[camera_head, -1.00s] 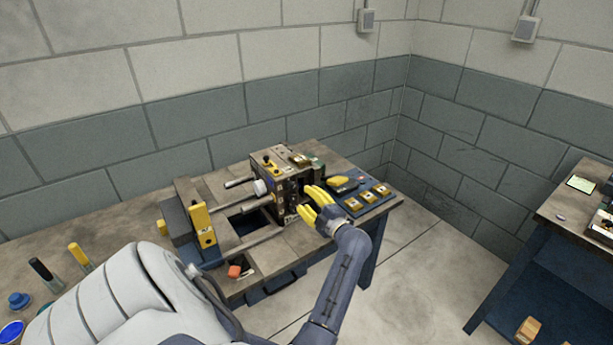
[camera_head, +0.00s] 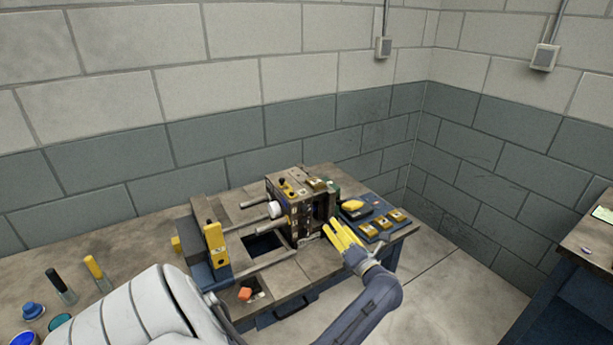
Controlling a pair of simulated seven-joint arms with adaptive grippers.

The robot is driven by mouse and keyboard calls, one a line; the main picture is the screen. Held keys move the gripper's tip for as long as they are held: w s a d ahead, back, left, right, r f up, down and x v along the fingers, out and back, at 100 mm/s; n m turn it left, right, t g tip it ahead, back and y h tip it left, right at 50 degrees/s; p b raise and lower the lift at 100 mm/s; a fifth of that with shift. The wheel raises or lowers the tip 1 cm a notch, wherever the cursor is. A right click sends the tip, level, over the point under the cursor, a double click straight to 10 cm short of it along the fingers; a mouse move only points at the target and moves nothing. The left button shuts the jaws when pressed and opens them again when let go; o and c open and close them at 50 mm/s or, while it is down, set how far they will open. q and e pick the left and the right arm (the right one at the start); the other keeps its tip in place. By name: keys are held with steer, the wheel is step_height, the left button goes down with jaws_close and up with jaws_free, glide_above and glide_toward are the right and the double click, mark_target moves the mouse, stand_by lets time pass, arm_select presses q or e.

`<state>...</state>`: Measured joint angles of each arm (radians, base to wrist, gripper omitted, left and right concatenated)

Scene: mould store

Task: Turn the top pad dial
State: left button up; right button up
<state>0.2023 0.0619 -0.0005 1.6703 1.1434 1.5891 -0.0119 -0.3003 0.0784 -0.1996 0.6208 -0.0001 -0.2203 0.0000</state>
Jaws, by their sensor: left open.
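A machine with a boxy brown-and-grey head (camera_head: 292,212) stands on the bench. It has a white round knob (camera_head: 276,209) on its left side and small yellow knobs (camera_head: 286,188) on top. To its right lies a blue pad (camera_head: 364,240) with several yellow square pieces (camera_head: 383,222). A yellow-and-black piece (camera_head: 354,206) sits behind them. I cannot tell which part is the top pad dial. My right gripper is not in view.
A yellow upright block (camera_head: 215,245) stands on the machine's left end, with rods between it and the head. An orange piece (camera_head: 245,294) lies in front. Handled tools (camera_head: 93,266) and a blue knob (camera_head: 33,310) are at left. Another bench (camera_head: 585,245) stands far right.

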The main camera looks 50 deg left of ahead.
mark_target(308, 210)
arm_select(q)
steer(key=a+n, duration=0.4)
steer(key=a, duration=0.1)
steer(key=a+f+n+g, duration=0.1)
steer(key=a+n, duration=0.9)
steer(key=shift+w+a+f+h, duration=0.3)
steer(key=shift+a+f+h, duration=0.05)
steer(key=shift+h, duration=0.05)
stand_by(0.3)
steer(key=shift+c, duration=0.6)
jaws_close()
